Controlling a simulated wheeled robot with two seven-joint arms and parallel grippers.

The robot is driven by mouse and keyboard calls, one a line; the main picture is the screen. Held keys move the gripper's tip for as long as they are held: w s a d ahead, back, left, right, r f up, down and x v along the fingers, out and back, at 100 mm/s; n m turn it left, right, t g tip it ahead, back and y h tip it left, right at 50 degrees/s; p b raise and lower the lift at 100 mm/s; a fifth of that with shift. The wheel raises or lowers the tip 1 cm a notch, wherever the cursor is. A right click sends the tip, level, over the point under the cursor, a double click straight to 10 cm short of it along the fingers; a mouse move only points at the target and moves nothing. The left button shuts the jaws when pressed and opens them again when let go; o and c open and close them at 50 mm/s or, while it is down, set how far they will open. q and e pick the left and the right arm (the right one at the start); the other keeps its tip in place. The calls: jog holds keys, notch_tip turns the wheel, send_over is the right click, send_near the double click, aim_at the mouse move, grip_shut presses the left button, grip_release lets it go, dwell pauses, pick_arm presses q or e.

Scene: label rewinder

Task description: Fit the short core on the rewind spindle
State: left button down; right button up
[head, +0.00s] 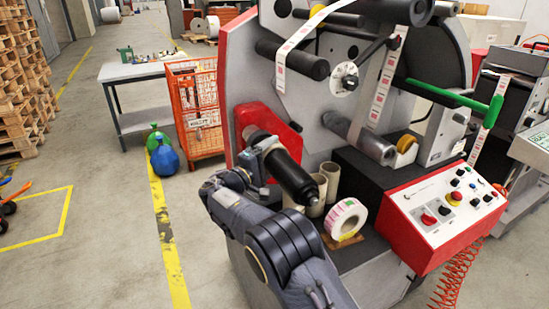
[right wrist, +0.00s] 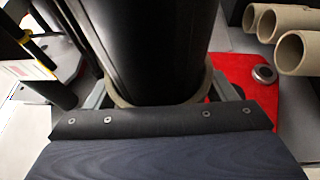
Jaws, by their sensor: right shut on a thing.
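The rewind spindle (head: 297,180) is a thick black cylinder standing out from a red plate (head: 283,130) on the machine's front. It fills the upper middle of the right wrist view (right wrist: 150,45). The short core (right wrist: 203,92) shows there as a thin tan ring around the spindle. My right gripper (head: 263,150) is shut on this core, with one finger on each side of it. In the head view the gripper is at the spindle's inner part, near the red plate, and largely hides the core. How far on the core sits cannot be told. My left gripper is out of view.
Several tan tubes (head: 328,180) stand beside the spindle, close to a label roll (head: 345,218) on the machine's shelf. A red control box (head: 440,215) juts out at right. An orange cage (head: 197,110) and gas bottles (head: 163,158) stand at left.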

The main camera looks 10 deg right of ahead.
jog(key=shift+w+a+p, duration=0.25)
jog(key=shift+w+p, duration=0.1)
jog(key=shift+w, duration=0.35)
jog(key=shift+w+a+p, duration=0.25)
jog(key=shift+w+p, duration=0.05)
jog(key=shift+w, duration=0.35)
jog(key=o, duration=1)
jog(key=s+a+b, duration=0.1)
jog(key=s+a, duration=0.1)
jog(key=a, duration=0.4)
jog(key=shift+s+a+f, duration=0.2)
jog(key=shift+a+f, duration=0.1)
jog(key=shift+f, duration=0.1)
